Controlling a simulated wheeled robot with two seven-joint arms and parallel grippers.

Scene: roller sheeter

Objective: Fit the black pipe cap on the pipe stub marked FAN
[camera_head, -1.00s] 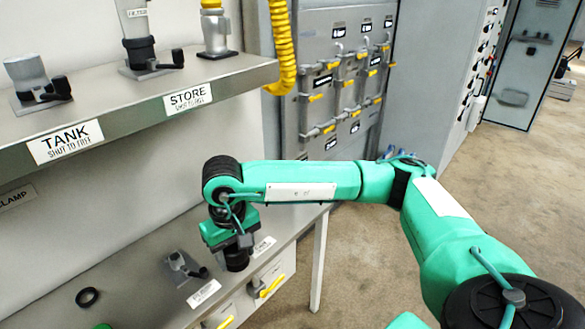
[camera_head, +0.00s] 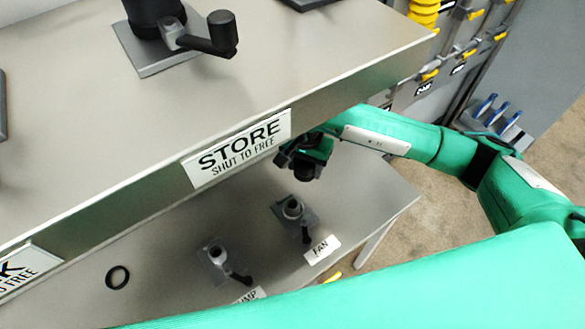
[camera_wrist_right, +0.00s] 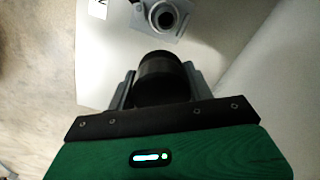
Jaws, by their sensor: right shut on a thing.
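The FAN pipe stub (camera_head: 292,207) stands uncovered on a square plate with a black lever, on the lower bench beside its FAN label (camera_head: 322,249). My right gripper (camera_head: 303,158) is shut on the black pipe cap (camera_head: 303,173) and holds it in the air, apart from the stub and above it in the head view. In the right wrist view the cap (camera_wrist_right: 163,75) sits between the fingers, with an open stub (camera_wrist_right: 165,17) beyond it. My left gripper is not in view.
The upper shelf edge with its STORE label (camera_head: 238,148) is close to my right gripper. A second stub (camera_head: 217,252) with a lever stands left of FAN, by a partly hidden label. A black ring (camera_head: 118,277) lies on the lower bench. A green surface covers the bottom right foreground.

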